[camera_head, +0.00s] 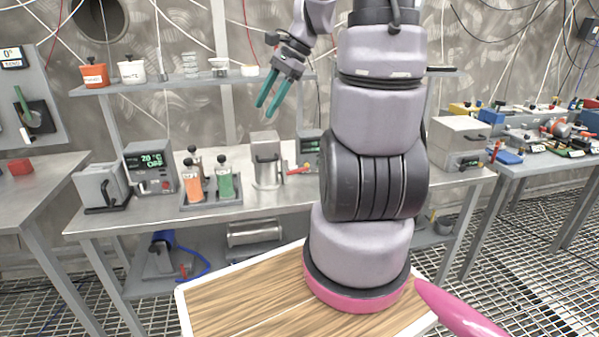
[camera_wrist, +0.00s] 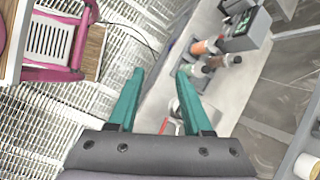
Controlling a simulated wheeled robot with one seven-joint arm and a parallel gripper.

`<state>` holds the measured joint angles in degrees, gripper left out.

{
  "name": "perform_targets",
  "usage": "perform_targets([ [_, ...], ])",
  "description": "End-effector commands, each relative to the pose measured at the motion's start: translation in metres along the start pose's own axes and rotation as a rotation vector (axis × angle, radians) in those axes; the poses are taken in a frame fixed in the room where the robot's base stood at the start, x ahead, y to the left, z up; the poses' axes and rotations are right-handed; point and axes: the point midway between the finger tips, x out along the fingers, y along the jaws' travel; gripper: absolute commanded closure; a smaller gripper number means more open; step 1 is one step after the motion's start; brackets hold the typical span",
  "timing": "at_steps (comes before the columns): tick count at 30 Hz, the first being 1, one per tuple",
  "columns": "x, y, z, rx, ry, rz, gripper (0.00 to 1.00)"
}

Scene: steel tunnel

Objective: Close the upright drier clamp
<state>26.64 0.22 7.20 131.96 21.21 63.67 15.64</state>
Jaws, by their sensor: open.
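A steel upright unit (camera_head: 266,170) with a dark handle stands in the middle of the workbench in the head view; it looks like the upright drier. A red-handled clamp lever (camera_head: 300,170) sticks out at its right side. I cannot tell whether the clamp is open or shut. In the wrist view a red piece (camera_wrist: 168,126) shows between my fingers, partly hidden by them. My gripper (camera_head: 267,108) has teal fingers, open and empty, and hangs above the bench, above the unit in the picture. The fingers also show apart in the wrist view (camera_wrist: 160,74).
Orange and green bottles (camera_head: 209,186) stand in a rack left of the unit. A box with a green display (camera_head: 151,168) is farther left. A shelf (camera_head: 215,82) with pots runs behind. A steel box (camera_head: 458,140) stands at the bench's right.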

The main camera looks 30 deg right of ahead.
Motion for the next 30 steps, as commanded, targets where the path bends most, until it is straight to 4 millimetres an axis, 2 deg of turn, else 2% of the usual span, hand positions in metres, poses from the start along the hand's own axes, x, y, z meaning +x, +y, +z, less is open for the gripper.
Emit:
perform_targets([
  [1,0.011,-0.003,-0.019,0.105,-0.050,0.003,0.50],
  [7,0.047,-0.011,-0.081,0.507,-0.260,-0.018,0.50],
  [14,0.086,-0.009,-0.158,0.965,-0.534,-0.071,0.50],
  [20,0.118,0.004,-0.228,1.347,-0.809,-0.140,0.50],
  [24,0.141,0.021,-0.277,1.598,-1.026,-0.199,0.50],
  [30,0.167,0.046,-0.330,1.860,-1.307,-0.278,0.50],
])
